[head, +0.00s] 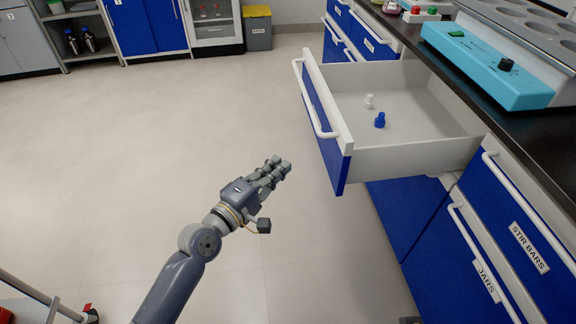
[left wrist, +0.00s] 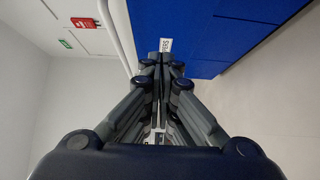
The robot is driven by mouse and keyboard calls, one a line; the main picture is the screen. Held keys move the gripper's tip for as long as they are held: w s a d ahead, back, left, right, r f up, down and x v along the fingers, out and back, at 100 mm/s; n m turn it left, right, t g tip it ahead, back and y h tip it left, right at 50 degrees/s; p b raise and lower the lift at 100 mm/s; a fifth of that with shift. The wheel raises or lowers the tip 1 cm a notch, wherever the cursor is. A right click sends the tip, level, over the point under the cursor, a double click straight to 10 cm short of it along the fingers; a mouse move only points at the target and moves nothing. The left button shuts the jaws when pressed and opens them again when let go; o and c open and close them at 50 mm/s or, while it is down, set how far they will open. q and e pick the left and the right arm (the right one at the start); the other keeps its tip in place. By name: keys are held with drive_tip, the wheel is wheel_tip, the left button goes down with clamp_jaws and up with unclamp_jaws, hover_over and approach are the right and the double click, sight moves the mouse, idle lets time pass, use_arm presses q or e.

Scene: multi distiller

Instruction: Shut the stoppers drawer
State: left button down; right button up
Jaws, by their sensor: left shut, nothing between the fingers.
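The stoppers drawer (head: 420,105) is pulled far out of the bench in the head view. It has a blue front, pale walls and a white bar handle (head: 314,100). A white stopper (head: 369,101) and a blue stopper (head: 380,120) stand inside it. My left gripper (head: 283,165) is shut and empty, in front of the drawer front and apart from it in the picture. In the left wrist view, the shut fingers (left wrist: 161,62) point toward a blue front (left wrist: 205,30) with a partly hidden white label (left wrist: 166,45). My right gripper is not in view.
Closed drawers labelled stir bars (head: 529,248) and jars (head: 486,281) lie nearer in the bench. A turquoise device (head: 490,70) stands on the black worktop. A grey bin with a yellow lid (head: 257,30) is at the back. The floor left of the drawer is clear.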

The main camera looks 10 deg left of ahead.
use_arm(q)
approach(325, 135)
drive_tip(key=a, duration=0.3)
drive_tip(key=shift+w+d+b, duration=0.2)
drive_tip(key=shift+w+d, duration=0.4)
drive_tip(key=shift+d, duration=0.3)
drive_tip(key=shift+w+d+b, duration=0.25)
drive_tip(key=shift+w+d, duration=0.35)
drive_tip(key=shift+d, duration=0.25)
drive_tip(key=shift+w+d+b, duration=0.2)
drive_tip(key=shift+w+d, duration=0.45)
drive_tip(key=shift+d, duration=0.25)
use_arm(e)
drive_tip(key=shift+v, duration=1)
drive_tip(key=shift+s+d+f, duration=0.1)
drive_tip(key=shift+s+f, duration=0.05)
